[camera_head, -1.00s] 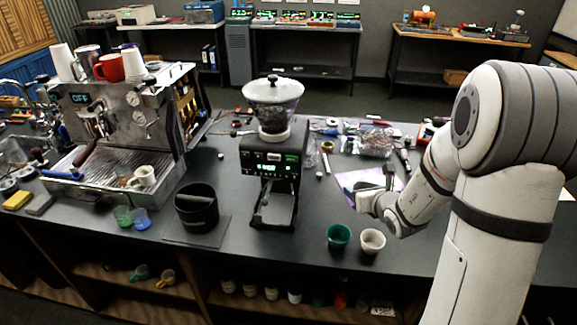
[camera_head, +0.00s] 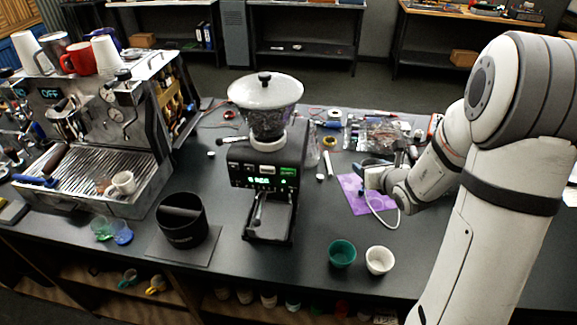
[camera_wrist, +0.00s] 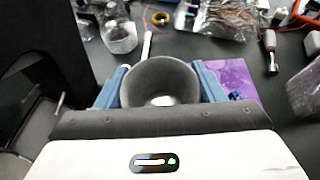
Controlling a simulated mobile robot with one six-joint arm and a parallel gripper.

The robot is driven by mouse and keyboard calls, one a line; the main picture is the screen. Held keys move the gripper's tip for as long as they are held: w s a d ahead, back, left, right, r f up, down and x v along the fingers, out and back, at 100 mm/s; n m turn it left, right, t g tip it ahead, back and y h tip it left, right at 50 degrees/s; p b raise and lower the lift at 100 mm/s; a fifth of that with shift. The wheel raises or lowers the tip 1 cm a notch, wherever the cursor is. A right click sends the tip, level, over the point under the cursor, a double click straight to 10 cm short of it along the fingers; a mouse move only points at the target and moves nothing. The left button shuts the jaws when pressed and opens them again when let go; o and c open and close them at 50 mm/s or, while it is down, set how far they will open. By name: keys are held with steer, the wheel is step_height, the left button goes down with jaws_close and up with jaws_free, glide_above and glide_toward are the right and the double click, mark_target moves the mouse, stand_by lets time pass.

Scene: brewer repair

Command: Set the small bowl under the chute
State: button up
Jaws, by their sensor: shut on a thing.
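My gripper (camera_wrist: 161,84) is shut on a small grey bowl (camera_wrist: 160,70), with a blue finger on each side of it. The bowl is upright, and a pale patch shows at its bottom. In the head view my gripper (camera_head: 375,176) hangs by the purple mat, right of the grinder. The bowl is small and partly hidden by the gripper there. The grinder (camera_head: 262,174) stands mid-counter with a lit green display and a white-lidded hopper. Its chute is on the front, above a dark drip tray (camera_head: 268,217); no bowl stands on this tray.
A green cup (camera_head: 342,254) and a white cup (camera_head: 379,260) stand near the counter's front edge. A black knock bin (camera_head: 182,221) is left of the grinder, and the espresso machine (camera_head: 95,135) is further left. Tools and wires lie behind. Counter between grinder and purple mat (camera_head: 352,190) is mostly clear.

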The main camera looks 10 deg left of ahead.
mark_target(321, 176)
steer(key=w+a+f+n+g+y+b, duration=0.3)
steer(key=w+a+f+n+y+b, duration=0.15)
steer(key=w+a+b, duration=0.45)
steer(key=shift+n+y, duration=0.25)
steer(key=f, duration=0.3)
steer(key=a+f+p, duration=0.1)
steer(key=f, duration=0.5)
steer(key=shift+w+a+f+p, duration=0.2)
steer(key=shift+a+p, duration=0.1)
steer(key=shift+p, duration=0.1)
steer(key=shift+s, duration=0.1)
steer(key=shift+f+b, duration=0.25)
steer(key=shift+b, duration=0.1)
steer(key=o, duration=1.1)
steer(key=shift+r, duration=0.1)
steer(key=shift+o, duration=0.2)
